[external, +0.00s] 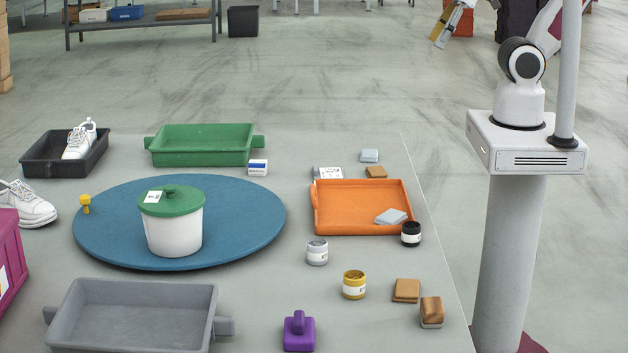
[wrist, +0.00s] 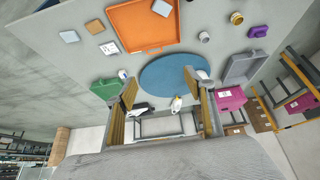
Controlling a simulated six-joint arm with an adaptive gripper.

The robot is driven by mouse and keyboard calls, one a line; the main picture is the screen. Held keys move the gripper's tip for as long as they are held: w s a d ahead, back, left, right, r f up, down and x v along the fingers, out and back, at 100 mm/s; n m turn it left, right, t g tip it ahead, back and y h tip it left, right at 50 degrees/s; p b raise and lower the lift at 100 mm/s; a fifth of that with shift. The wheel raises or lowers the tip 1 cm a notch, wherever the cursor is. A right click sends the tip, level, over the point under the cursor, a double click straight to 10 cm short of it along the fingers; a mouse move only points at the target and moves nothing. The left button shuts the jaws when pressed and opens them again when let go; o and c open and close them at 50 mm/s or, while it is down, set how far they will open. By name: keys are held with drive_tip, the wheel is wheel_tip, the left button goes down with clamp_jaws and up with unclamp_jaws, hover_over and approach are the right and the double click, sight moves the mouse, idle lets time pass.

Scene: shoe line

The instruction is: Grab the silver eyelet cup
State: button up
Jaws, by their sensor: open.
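The silver eyelet cup (external: 317,252) stands upright on the grey table in the external view, right of the blue turntable and below the orange tray. It has a white label. In the wrist view the silver cup (wrist: 204,37) is small, between the orange tray and the turntable's right side. My gripper shows in the wrist view (wrist: 160,92) with its two fingers spread wide and nothing between them. In the external view its fingertips (external: 440,38) hang at the top edge, high and well away from the cup; the rest is cut off.
A gold cup (external: 354,285) and a black cup (external: 411,234) stand near the silver one. The orange tray (external: 334,226) holds a light blue pad. A purple tool (external: 299,331) lies in front. A green-lidded white bucket (external: 174,230) stands on the turntable (external: 246,214).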

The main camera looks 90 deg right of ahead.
drive_tip(key=w+a+f+n+t+y, duration=0.15)
drive_tip(key=w+f, duration=0.35)
drive_tip(key=w, duration=0.5)
drive_tip(key=w+a+f+n+t, duration=0.1)
drive_tip(key=w+a+f+n, duration=0.3)
drive_tip(key=w, duration=0.6)
drive_tip(key=w+a+f+m+t, duration=0.1)
drive_tip(key=w+a+f, duration=0.1)
drive_tip(key=w+f, duration=0.65)
drive_tip(key=w+a+f+n+y, duration=0.2)
drive_tip(key=w+a+f, duration=0.2)
drive_tip(key=w+f, duration=0.15)
drive_tip(key=s+a+f+y, duration=0.1)
drive_tip(key=s+a+f, duration=0.1)
drive_tip(key=f, duration=0.4)
drive_tip(key=s+a+f+n+y, duration=0.1)
drive_tip(key=s+a+f+y, duration=0.1)
drive_tip(key=a+f, duration=0.2)
drive_tip(key=s+a+f+t+y, duration=0.1)
drive_tip(key=s+a+f, duration=0.2)
drive_tip(key=f, duration=0.7)
drive_tip(key=shift+s+a+f+y, duration=0.1)
drive_tip(key=shift+a+f+y, duration=0.1)
drive_tip(key=shift+a+y, duration=0.15)
drive_tip(key=shift+s+a+f, duration=0.1)
drive_tip(key=shift+s+f, duration=0.25)
drive_tip(key=shift+s, duration=0.05)
drive_tip(key=shift+w, duration=0.1)
